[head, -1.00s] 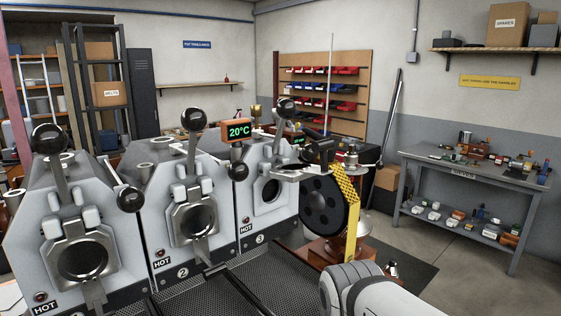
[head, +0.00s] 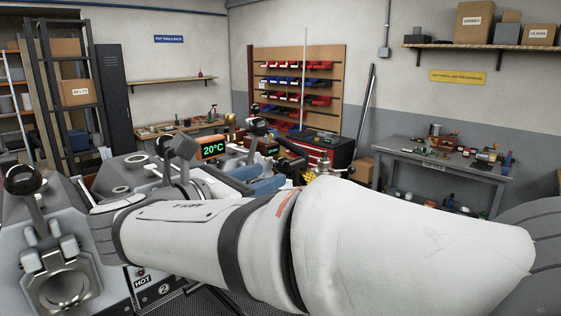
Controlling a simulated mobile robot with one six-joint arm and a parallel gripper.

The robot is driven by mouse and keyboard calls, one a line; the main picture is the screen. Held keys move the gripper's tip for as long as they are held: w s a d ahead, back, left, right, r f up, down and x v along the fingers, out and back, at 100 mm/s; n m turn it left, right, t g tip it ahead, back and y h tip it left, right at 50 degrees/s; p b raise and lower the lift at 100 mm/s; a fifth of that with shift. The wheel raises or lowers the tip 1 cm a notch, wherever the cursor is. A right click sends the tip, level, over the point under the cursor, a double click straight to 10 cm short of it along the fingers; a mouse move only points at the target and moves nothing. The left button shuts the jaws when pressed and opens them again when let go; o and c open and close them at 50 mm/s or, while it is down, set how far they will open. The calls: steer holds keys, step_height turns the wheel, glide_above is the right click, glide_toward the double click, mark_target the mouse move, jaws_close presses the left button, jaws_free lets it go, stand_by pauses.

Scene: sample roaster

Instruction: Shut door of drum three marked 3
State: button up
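Drum three is mostly hidden behind my arm in the head view. Its upper lever with a dark knob (head: 258,127) shows above the arm. A small yellow perforated piece of drum three's door (head: 309,177) shows just over the arm's top edge, to the right of the machine. The rest of the door and the drum's mouth are hidden, so I cannot tell how far open the door stands now. My gripper is not identifiable in this view; blue-grey parts near drum three are too covered to tell what they are.
Drum two's label 2 (head: 164,289) shows below my arm, and its black-knobbed lever (head: 180,146) rises above it. Another drum (head: 62,290) stands at the left. A 20°C display (head: 213,150) sits behind. A grey workbench (head: 440,165) stands at the right.

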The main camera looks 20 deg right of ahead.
mark_target(286, 168)
steer(key=p+x, duration=0.1)
steer(key=x, duration=0.6)
steer(key=shift+w+d+p, duration=0.15)
steer(key=shift+d+p, duration=0.15)
steer(key=shift+c, duration=0.6)
jaws_close()
